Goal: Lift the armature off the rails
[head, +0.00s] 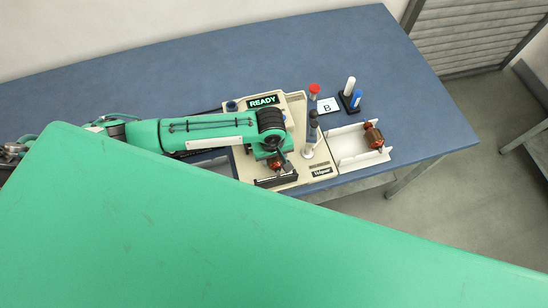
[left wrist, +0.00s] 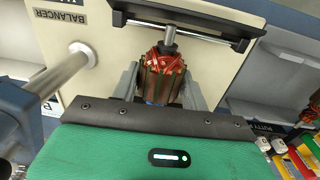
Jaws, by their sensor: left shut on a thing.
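The armature (left wrist: 163,80), with copper-red windings and a steel shaft, sits between the two grey fingers of my left gripper (left wrist: 160,88) in the left wrist view. The fingers are shut on its sides. Its shaft end reaches the dark rail bar (left wrist: 222,38) of the balancer; whether it rests on it or is just clear I cannot tell. In the head view my left gripper (head: 278,158) hangs over the balancer (head: 296,103), and the armature (head: 275,164) is partly hidden beneath it. The rail bar (head: 276,181) shows just in front. My right gripper is not in view.
A second armature (head: 373,135) lies at the white tray (head: 345,160) to the right. The blue table (head: 330,45) is clear behind.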

